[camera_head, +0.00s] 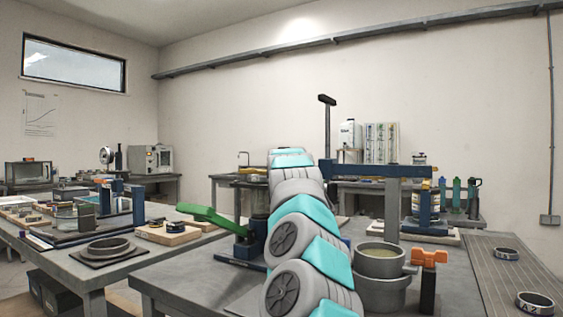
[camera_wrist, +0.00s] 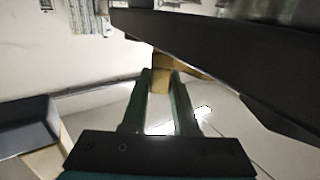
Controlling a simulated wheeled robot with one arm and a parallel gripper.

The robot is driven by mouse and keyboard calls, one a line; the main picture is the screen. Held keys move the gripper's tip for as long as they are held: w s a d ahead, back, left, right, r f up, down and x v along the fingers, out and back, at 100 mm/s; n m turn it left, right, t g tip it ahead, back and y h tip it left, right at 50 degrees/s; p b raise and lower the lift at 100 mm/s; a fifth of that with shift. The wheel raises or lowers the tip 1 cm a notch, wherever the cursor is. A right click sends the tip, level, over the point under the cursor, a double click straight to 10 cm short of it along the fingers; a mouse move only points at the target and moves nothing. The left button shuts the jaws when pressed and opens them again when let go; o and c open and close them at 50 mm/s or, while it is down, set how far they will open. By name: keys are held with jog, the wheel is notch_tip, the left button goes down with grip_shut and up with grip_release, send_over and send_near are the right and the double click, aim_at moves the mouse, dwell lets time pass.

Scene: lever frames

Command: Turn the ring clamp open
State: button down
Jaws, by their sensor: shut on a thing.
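My gripper (camera_wrist: 161,90) shows in the wrist view with its two green fingers shut on a small tan piece (camera_wrist: 161,78). The tan piece appears to be a handle, but what it joins is hidden behind a dark bar. In the head view my arm covers the gripper and what it holds.
A green lever (camera_head: 212,218) stands left of my arm. A grey pot (camera_head: 381,265) and an orange handle (camera_head: 428,258) stand right of it. In the wrist view the dark bar (camera_wrist: 225,48) crosses close by, and a dark block (camera_wrist: 25,125) is at left.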

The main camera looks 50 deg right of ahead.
jog(key=c, duration=0.7)
grip_release()
jog(key=shift+s+a+f+b, duration=0.15)
jog(key=shift+s+a+b, duration=0.25)
jog(key=shift+b, duration=0.25)
jog(key=b+v, duration=0.3)
jog(key=v, duration=0.2)
jog(key=shift+s+a+b, duration=0.15)
jog(key=shift+s+b, duration=0.1)
jog(key=shift+b, duration=0.1)
jog(key=shift+s+a, duration=0.4)
jog(key=shift+a, duration=0.05)
jog(key=shift+c, duration=0.3)
